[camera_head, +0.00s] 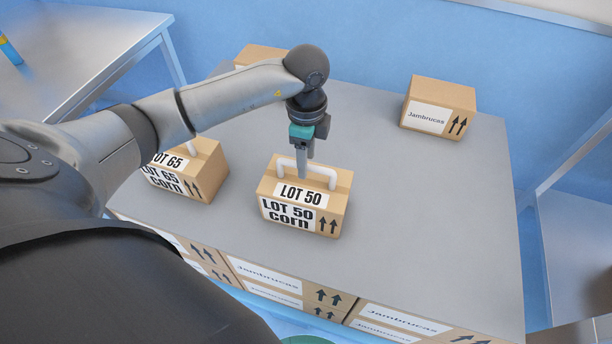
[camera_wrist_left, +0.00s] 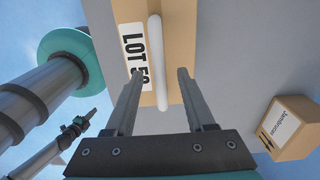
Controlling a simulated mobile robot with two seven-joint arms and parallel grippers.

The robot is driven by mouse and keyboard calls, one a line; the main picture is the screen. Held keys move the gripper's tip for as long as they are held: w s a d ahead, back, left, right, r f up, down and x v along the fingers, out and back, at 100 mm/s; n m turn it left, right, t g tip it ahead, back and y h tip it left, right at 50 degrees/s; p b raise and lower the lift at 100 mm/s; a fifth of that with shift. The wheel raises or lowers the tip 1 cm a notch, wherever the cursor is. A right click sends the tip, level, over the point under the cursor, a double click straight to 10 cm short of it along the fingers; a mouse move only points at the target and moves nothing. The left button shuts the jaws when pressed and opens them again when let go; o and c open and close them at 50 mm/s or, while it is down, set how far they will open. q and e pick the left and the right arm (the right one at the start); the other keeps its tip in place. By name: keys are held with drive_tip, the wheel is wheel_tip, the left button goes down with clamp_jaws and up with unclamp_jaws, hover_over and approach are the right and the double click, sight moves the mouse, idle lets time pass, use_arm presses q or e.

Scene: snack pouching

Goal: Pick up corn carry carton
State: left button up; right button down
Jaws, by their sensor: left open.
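A brown carton labelled "LOT 50 corn" (camera_head: 268,213) stands on the grey table with a white carry handle (camera_head: 323,170) on top. My left gripper (camera_head: 303,172) is over it, its fingers pointing down at the handle. In the left wrist view the fingers of my left gripper (camera_wrist_left: 161,75) are apart, with the white handle (camera_wrist_left: 158,60) running between them; whether they touch it I cannot tell. A second carton, labelled "LOT 65 corn" (camera_head: 208,168), stands to the left, partly hidden by my arm.
A plain "Jambrucas" carton (camera_head: 439,103) stands at the back right and also shows in the left wrist view (camera_wrist_left: 292,128). Another carton (camera_head: 258,53) is at the back left behind my arm. Labelled boxes (camera_head: 265,278) line the table's front.

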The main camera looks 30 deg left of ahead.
sight(306, 190)
use_arm(q)
wheel_tip(306, 190, down, 3)
drive_tip(key=shift+r+b, duration=0.1)
drive_tip(key=shift+b, duration=0.2)
use_arm(e)
drive_tip(key=shift+w+d+f, duration=0.1)
drive_tip(key=shift+w+f, duration=0.05)
drive_tip(key=shift+w, duration=0.25)
drive_tip(key=shift+w+d+f, duration=0.1)
drive_tip(key=shift+w, duration=0.3)
use_arm(q)
drive_tip(key=shift+c, duration=0.2)
clamp_jaws()
use_arm(e)
drive_tip(key=shift+s, duration=0.1)
drive_tip(key=shift+a, duration=0.15)
